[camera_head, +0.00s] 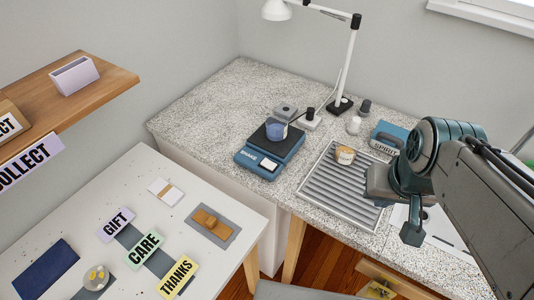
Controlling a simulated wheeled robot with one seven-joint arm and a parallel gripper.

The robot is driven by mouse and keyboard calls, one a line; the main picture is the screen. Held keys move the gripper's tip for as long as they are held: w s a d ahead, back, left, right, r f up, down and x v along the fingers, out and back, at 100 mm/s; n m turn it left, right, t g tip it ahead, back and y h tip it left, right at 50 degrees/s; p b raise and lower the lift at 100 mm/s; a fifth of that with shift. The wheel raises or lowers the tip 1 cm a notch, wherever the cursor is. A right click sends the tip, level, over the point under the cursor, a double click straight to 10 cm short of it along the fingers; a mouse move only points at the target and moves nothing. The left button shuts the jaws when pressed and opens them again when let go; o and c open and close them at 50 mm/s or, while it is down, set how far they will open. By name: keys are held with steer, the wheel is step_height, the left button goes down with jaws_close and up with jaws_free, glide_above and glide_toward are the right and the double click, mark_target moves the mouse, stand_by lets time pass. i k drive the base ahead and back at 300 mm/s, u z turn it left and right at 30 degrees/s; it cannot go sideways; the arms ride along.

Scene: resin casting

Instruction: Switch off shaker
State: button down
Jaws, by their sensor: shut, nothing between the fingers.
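The shaker (258,160) is a blue box with a dark top platform, standing on the speckled counter near the middle of the view. A display or label with small lettering is on its front. A blue cup (276,131) sits on the platform. Whether the shaker is running cannot be told from this one frame. My gripper (412,234) is shut and empty, low on the right, in front of the counter and well to the right of the shaker. My arm hides part of the counter behind it.
A ribbed grey tray (318,203) with a small labelled tub (345,155) lies between the shaker and my arm. A blue SPIRIT container (387,139) and a lamp (354,50) stand behind. The counter's left part is clear. A white table (140,180) with cards is at front left.

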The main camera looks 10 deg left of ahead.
mark_target(268, 165)
steer(key=k, duration=0.45)
steer(key=u, duration=0.75)
steer(key=i, duration=0.5)
